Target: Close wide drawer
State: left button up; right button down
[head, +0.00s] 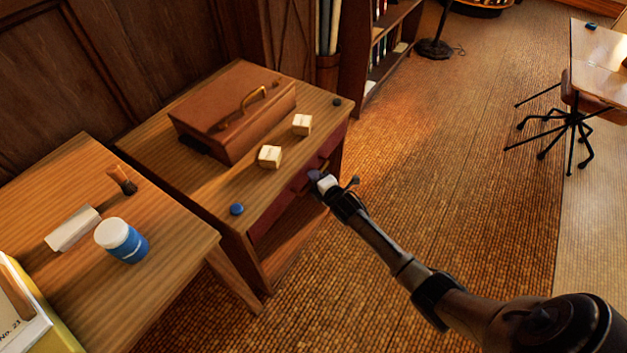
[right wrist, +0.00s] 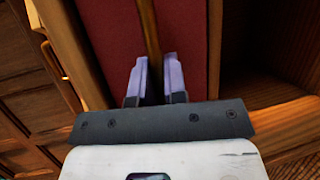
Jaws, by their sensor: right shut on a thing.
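The wide drawer's dark red front (head: 276,220) is in the side of the wooden cabinet, below its top. In the right wrist view the red front (right wrist: 187,30) fills the middle, with a brass-coloured bar handle (right wrist: 150,40) running down it. My right gripper (head: 317,177) is at the drawer front. In the right wrist view its two pale purple fingers (right wrist: 152,85) are shut on the handle, one on each side. The gripper hides part of the front in the head view. How far the drawer stands out is hard to tell. My left gripper is out of view.
On the cabinet top (head: 205,190) are a brown case (head: 225,125), two pale blocks (head: 270,157) and a blue round object (head: 237,209).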

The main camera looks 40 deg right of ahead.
jog(key=c, duration=1.4)
grip_release()
jog(key=shift+w, duration=0.1)
jog(key=shift+o, duration=1.1)
jog(key=shift+s+a+r+p, duration=0.15)
jog(key=shift+s+r+p, duration=0.15)
jog(key=shift+s+p, duration=0.15)
jog(key=p+v, duration=0.4)
jog(key=v, duration=0.9)
jog(key=shift+f+p, duration=0.35)
